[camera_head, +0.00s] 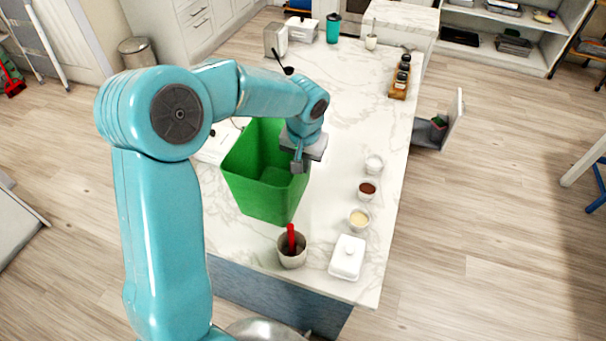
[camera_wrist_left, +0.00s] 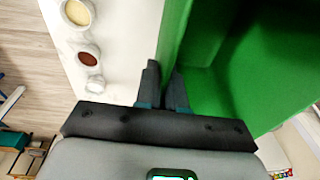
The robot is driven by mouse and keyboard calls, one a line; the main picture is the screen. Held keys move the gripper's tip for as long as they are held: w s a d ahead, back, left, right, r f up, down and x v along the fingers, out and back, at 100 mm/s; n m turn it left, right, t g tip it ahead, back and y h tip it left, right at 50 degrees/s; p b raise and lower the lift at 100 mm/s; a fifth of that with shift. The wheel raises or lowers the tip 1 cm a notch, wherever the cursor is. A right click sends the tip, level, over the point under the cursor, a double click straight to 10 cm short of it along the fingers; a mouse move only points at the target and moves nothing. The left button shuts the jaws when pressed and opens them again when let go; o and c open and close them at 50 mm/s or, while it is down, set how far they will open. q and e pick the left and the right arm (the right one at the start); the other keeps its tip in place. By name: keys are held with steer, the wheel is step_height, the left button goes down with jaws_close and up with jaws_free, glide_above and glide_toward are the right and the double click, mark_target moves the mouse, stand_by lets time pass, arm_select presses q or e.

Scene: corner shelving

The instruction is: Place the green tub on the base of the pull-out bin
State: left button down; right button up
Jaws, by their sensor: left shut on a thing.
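The green tub (camera_head: 262,190) is upright and open-topped, over the near part of the marble counter. My left gripper (camera_head: 299,165) is shut on the tub's right wall near the rim. In the left wrist view the two fingers (camera_wrist_left: 163,88) pinch the tub's green wall (camera_wrist_left: 205,85). I cannot tell whether the tub touches the counter. The pull-out bin may be the grey drawer-like unit (camera_head: 427,134) jutting from the counter's right side, with a small dark and green thing in it. My right gripper is not in view.
On the marble counter (camera_head: 335,130) stand a white butter dish (camera_head: 347,257), a pot with a red handle (camera_head: 291,249), several small bowls and a spice rack (camera_head: 400,78). The floor right of the counter (camera_head: 480,220) is clear.

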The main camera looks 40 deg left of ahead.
mark_target(303, 176)
arm_select(q)
step_height(303, 176, down, 5)
steer(key=shift+f+p, duration=0.15)
steer(key=shift+p, duration=0.15)
steer(key=shift+f, duration=0.15)
steer(key=shift+f, duration=0.2)
steer(key=c, duration=1.2)
jaws_free()
steer(key=shift+c, duration=0.2)
steer(key=shift+r, duration=0.15)
